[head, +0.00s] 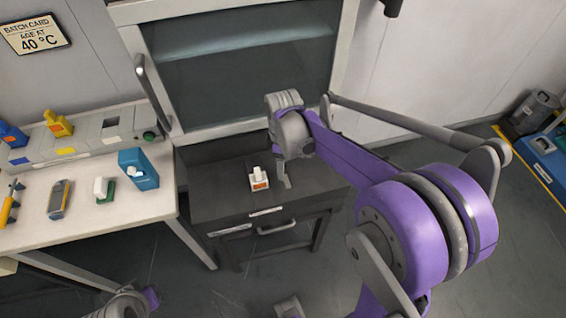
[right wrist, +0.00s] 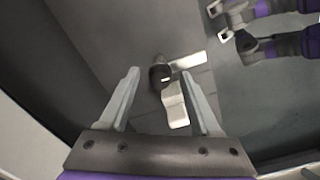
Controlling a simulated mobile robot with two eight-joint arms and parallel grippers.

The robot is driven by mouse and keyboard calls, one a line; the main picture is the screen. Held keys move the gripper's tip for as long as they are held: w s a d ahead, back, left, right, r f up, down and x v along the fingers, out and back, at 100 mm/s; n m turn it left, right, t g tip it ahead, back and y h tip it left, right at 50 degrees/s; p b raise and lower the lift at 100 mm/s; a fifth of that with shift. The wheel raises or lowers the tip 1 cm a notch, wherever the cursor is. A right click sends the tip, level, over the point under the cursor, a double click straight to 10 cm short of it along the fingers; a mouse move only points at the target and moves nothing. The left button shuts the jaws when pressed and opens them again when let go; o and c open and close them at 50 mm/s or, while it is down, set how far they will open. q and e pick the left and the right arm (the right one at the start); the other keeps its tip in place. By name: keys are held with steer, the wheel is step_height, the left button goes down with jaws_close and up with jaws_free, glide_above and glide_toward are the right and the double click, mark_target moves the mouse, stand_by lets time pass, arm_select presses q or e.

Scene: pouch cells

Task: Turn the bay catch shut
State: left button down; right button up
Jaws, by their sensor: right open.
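In the right wrist view, a catch (right wrist: 174,104) shows as a pale lever tab on a dark round pivot. A pale strip (right wrist: 189,61) lies beside the pivot. My right gripper (right wrist: 160,74) is open, with one finger on each side of the catch; I cannot tell whether either finger touches it. In the head view the right gripper (head: 285,182) reaches down at the dark bay unit (head: 220,203), right of a white block with an orange label (head: 259,180). The catch is not clearly visible there. The left gripper cannot be made out.
A glass-fronted cabinet (head: 240,80) stands behind the bay unit. The white table (head: 95,225) at left carries a blue holder (head: 140,168), a green-and-white block (head: 104,189) and a grey handheld device (head: 60,198). A grey bin (head: 535,110) stands at far right. Floor around the unit is open.

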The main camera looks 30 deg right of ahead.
jaws_close()
steer(key=shift+m, duration=0.4)
steer(key=m, duration=0.3)
steer(key=shift+m+b, duration=0.3)
steer(key=shift+m, duration=0.1)
steer(key=m, duration=0.4)
steer(key=shift+m, duration=0.3)
steer(key=m+b, duration=0.1)
steer(key=m, duration=0.7)
steer(key=shift+m, duration=0.3)
